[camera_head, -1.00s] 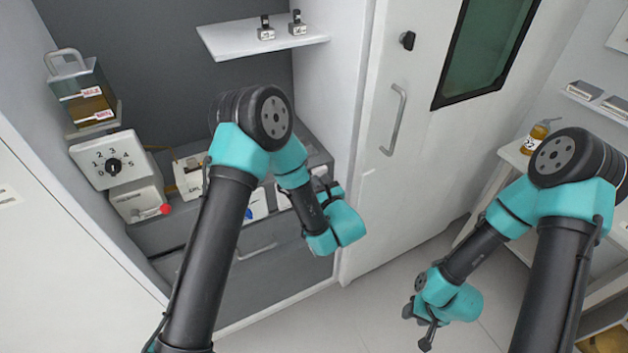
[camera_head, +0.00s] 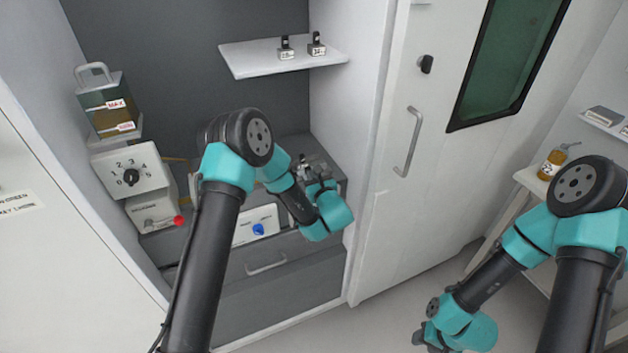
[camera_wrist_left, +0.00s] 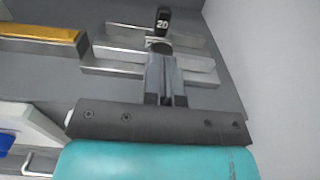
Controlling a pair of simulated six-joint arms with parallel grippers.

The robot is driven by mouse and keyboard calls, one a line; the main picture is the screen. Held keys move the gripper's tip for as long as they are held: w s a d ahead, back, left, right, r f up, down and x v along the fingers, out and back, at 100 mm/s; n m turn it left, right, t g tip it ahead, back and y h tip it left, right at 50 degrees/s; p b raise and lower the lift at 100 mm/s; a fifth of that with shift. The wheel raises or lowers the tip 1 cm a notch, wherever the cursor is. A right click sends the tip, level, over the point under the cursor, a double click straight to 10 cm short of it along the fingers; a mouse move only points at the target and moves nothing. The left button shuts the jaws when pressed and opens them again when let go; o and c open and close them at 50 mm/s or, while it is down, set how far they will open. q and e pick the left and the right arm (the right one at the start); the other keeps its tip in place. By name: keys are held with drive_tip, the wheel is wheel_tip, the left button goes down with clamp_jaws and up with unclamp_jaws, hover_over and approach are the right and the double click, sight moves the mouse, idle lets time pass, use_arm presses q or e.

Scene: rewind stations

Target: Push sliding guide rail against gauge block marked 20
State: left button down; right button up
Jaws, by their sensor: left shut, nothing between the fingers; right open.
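In the left wrist view, several parallel metal bars lie on a grey surface; the nearer bar (camera_wrist_left: 108,69) and the middle bar (camera_wrist_left: 118,53) run across below the far bar (camera_wrist_left: 128,32). I cannot tell for sure which one is the sliding guide rail. The gauge block marked 20 (camera_wrist_left: 163,20) has a black tab and stands by the far and middle bars. My left gripper (camera_wrist_left: 160,52) is shut and empty, its tips over the bars just in front of the block; in the head view it (camera_head: 308,170) hides much of that spot. My right gripper (camera_head: 422,343) is open, low at the bottom edge.
A yellow bar (camera_wrist_left: 45,37) lies left of the bars. A shelf (camera_head: 245,60) above carries two small black-topped blocks (camera_head: 300,48). A dial box (camera_head: 130,178) and a box with a red knob (camera_head: 153,212) stand left. A white wall panel (camera_head: 375,160) bounds the right.

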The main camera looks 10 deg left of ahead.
use_arm(q)
drive_tip(key=shift+x, duration=1.4)
drive_tip(key=shift+s+d, duration=0.1)
drive_tip(key=v, duration=1.4)
drive_tip(key=shift+f, duration=0.1)
